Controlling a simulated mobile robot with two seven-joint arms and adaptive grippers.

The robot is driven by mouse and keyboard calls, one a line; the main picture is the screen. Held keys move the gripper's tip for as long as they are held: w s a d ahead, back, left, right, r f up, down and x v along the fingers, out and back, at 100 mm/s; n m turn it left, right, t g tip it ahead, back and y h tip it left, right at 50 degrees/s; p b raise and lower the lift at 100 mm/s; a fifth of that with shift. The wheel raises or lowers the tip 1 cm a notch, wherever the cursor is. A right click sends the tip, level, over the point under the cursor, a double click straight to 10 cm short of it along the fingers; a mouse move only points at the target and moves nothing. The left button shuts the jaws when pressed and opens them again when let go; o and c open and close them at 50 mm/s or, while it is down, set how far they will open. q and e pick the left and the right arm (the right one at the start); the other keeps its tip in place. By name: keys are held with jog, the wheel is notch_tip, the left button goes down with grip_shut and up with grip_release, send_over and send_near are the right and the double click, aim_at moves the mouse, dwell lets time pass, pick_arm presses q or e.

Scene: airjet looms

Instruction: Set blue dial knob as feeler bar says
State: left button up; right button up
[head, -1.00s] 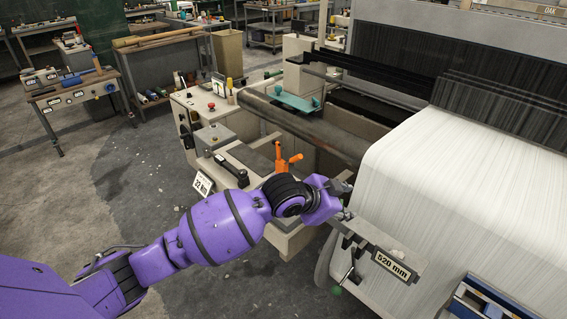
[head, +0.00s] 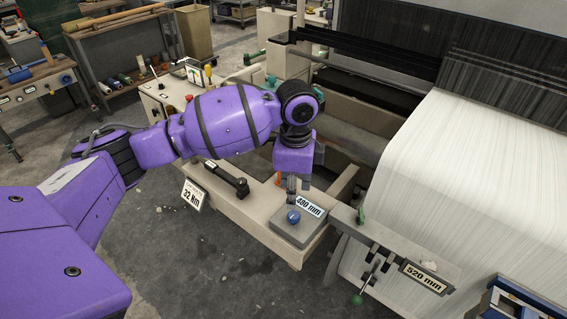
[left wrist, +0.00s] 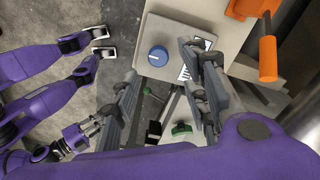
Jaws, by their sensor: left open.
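The blue dial knob (head: 293,216) sits on a grey box at the loom's near corner, beside a plate (head: 310,206) that seems to read 480 mm. The left wrist view shows the knob (left wrist: 158,56) from above, with a white pointer mark. My left gripper (head: 291,186) points down just above and behind it, apart from it. In the left wrist view its open fingers (left wrist: 164,80) stand either side, the knob beyond them. A grey bar (head: 385,245), apparently the feeler bar, carries a 520 mm plate (head: 425,278). What seems my right gripper (left wrist: 88,130) is small at lower left.
A black-handled tool (head: 228,178) lies by a 32 Nm sign (head: 192,195). The white cloth roll (head: 450,170) is to the right. Floor in front is clear.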

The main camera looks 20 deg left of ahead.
aim_at(293, 214)
pick_arm(q)
jog(key=shift+s+d+f, duration=0.3)
jog(key=shift+d+f, duration=0.05)
notch_tip(293, 214, down, 8)
jog(key=shift+a+r+b, duration=0.1)
jog(key=shift+r+b, duration=0.15)
jog(key=shift+b, duration=0.05)
jog(key=shift+w+r, duration=0.15)
pick_arm(e)
jog(key=shift+s+d, duration=0.1)
jog(key=shift+d, duration=0.55)
pick_arm(q)
jog(key=c, duration=1)
jog(key=shift+a, duration=0.1)
grip_shut()
pick_arm(e)
jog(key=shift+s+a+f, duration=0.15)
jog(key=shift+s, duration=0.05)
